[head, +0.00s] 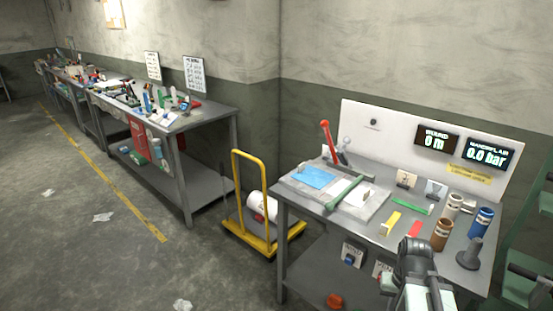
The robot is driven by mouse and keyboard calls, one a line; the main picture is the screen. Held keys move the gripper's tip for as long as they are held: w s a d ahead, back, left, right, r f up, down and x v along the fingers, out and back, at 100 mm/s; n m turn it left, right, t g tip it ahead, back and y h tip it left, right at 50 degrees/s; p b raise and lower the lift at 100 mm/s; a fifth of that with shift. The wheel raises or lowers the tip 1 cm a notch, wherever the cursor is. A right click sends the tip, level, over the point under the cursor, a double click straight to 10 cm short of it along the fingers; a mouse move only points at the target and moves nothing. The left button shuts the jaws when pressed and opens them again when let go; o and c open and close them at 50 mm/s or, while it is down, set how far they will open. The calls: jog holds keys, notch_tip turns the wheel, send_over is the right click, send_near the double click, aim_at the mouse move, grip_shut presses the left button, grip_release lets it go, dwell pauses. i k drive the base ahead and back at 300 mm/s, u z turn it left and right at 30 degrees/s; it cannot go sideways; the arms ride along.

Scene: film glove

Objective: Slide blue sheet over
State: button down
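A flat blue sheet (314,176) lies on the left part of a grey board (296,187) on the workbench. A white sheet (355,197) lies to its right on the same board. A green bar (344,193) lies slanted across the white sheet's area. My gripper (415,250) is at the lower right, at the bench's front edge, well to the right of and apart from the blue sheet. Its fingers are too small and dark to tell whether they are open or shut.
A red-handled lever (327,138) stands behind the board. Several cylinders, including a brown one (441,234) and a blue one (481,222), stand at the right. A yellow trolley (238,180) stands left of the bench.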

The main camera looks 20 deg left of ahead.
aim_at(312, 176)
jog(key=u, duration=0.9)
jog(key=i, duration=1.25)
jog(key=u, duration=0.9)
jog(key=i, duration=1.4)
jog(key=z, duration=0.2)
